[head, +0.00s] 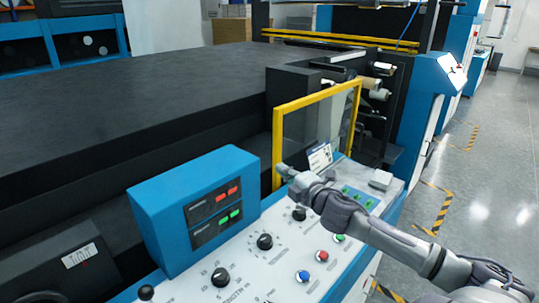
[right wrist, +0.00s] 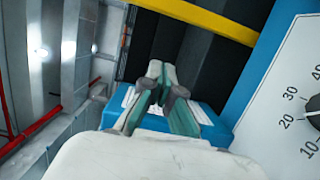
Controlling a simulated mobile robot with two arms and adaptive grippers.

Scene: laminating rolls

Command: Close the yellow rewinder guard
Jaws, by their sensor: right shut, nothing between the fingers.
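The yellow rewinder guard (head: 278,135) is a yellow frame with a clear pane. It stands upright at the back edge of the control panel in the head view. A yellow bar (right wrist: 205,20) crosses the top of the right wrist view, beyond the fingers. My right gripper (head: 284,170) is shut and empty, at the lower part of the guard's left post. I cannot tell if it touches the post. The closed fingers (right wrist: 160,78) also show in the right wrist view. My left gripper is not in view.
The sloped control panel (head: 245,285) has knobs and coloured buttons beneath my right arm. A blue button box (head: 150,205) stands left of the gripper. Rollers (head: 378,92) sit behind the guard. The floor at right (head: 490,210) is clear.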

